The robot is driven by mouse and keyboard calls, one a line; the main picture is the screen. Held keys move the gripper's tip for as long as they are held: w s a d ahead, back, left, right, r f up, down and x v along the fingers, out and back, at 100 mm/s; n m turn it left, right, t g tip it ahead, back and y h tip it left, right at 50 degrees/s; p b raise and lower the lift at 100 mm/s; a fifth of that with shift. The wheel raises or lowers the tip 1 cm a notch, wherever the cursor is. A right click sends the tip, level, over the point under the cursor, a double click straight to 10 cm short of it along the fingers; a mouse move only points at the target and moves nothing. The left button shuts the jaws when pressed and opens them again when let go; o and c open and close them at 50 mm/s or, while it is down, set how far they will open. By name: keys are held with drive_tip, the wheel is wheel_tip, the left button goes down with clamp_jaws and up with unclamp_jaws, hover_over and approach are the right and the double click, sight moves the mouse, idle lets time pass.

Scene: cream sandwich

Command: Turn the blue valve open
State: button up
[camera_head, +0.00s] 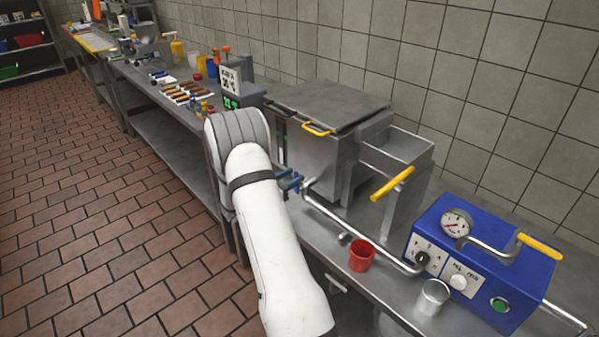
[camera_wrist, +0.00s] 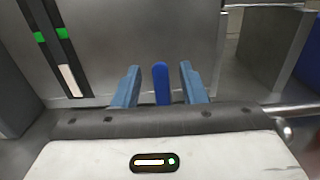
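The blue valve handle (camera_wrist: 161,84) stands upright in the middle of the wrist view, against a grey metal machine front. My gripper (camera_wrist: 160,67) is open, with one light-blue finger on each side of the handle. A gap shows between the handle and each finger, so neither appears to touch it. In the head view my gripper (camera_head: 291,180) is beside the lower front of the steel machine (camera_head: 322,150). There the blue handle cannot be told clearly from my blue fingers, and my white arm covers part of the area.
A bent steel pipe (camera_head: 345,228) runs close to the right of my gripper. A red cup (camera_head: 362,255), a metal cup (camera_head: 433,296) and a blue control box (camera_head: 480,262) stand on the counter to the right. Small items line the counter behind. The tiled floor at left is clear.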

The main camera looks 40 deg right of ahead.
sight(295, 174)
drive_tip(key=d, duration=0.4)
drive_tip(key=shift+w+d, duration=0.1)
drive_tip(key=shift+w, duration=0.05)
drive_tip(key=shift+c, duration=0.5)
clamp_jaws()
